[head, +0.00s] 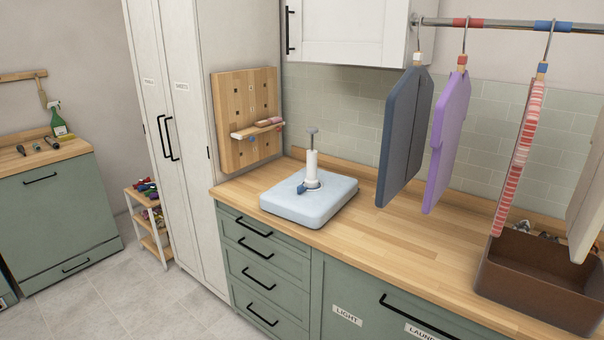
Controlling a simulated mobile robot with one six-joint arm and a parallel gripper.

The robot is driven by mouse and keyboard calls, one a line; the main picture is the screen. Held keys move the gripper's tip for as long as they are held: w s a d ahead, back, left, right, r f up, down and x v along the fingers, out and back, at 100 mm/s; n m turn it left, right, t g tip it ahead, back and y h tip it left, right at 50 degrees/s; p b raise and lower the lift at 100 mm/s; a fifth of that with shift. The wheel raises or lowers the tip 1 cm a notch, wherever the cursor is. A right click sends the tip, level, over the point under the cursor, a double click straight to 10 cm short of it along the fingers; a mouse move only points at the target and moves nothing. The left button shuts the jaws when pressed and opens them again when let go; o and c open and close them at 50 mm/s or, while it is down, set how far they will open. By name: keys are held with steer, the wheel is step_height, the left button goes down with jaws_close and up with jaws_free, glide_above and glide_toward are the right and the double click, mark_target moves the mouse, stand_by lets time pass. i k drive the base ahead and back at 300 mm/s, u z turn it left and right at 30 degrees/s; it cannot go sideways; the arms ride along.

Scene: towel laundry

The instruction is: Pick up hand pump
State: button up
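The hand pump (312,166) stands upright on the counter's left part, on top of a pale blue, puffy square pad (309,203). It has a white cylinder, a thin rod with a grey handle at the top, and a small blue piece at its base on the left. Nothing covers it from this view. My gripper is not in view.
The wooden counter (400,248) is clear right of the pad up to a brown bin (535,285). Garments hang from a rail (500,24) above, including a dark one (404,135) and a purple one (447,140). A wooden pegboard (245,110) stands behind left.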

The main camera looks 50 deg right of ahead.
mark_target(311, 180)
steer(key=i, duration=0.85)
steer(key=z, duration=0.05)
